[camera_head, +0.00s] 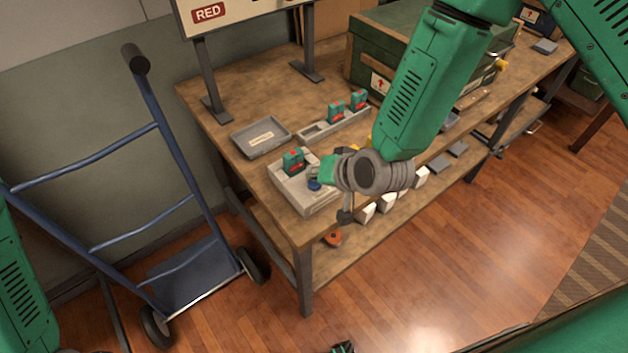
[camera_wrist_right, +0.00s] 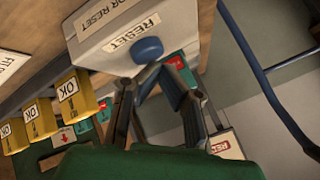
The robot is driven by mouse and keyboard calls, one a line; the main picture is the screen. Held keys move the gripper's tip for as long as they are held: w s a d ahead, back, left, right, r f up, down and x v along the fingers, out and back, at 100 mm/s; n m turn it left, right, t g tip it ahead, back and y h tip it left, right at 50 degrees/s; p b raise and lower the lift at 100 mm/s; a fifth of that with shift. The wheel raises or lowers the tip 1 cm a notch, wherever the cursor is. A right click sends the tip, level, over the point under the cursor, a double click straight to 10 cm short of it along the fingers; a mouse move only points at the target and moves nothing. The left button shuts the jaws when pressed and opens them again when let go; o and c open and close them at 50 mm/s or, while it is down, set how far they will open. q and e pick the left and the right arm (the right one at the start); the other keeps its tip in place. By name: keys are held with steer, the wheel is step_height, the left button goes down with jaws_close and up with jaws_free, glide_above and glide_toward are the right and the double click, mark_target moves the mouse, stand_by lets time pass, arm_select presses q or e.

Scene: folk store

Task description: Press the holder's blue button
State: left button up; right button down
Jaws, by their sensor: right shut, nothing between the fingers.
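The grey holder (camera_head: 300,203) sits near the front left corner of the wooden workbench, with a teal and red block (camera_head: 293,161) in it. Its round blue button (camera_head: 314,184) is on its top, beside my right gripper (camera_head: 322,178). In the right wrist view the blue button (camera_wrist_right: 147,49) shows beside a RESET label on the holder (camera_wrist_right: 110,40). My right gripper's fingertips (camera_wrist_right: 159,73) are together, empty and close to the button; I cannot tell if they touch it.
A grey tray (camera_head: 262,137) and a slotted rack (camera_head: 310,132) with two teal blocks stand behind the holder. A green case (camera_head: 375,50) is farther back. Yellow OK-labelled blocks (camera_wrist_right: 80,90) show in the wrist view. A blue hand truck (camera_head: 177,150) stands left of the bench.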

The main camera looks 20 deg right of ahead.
steer(key=shift+f+b, duration=0.35)
steer(key=shift+f, duration=0.1)
stand_by(0.5)
steer(key=shift+r, duration=0.15)
steer(key=shift+r+p, duration=0.75)
steer(key=shift+p, duration=0.05)
step_height(320, 180, up, 5)
steer(key=p, duration=0.4)
stand_by(0.6)
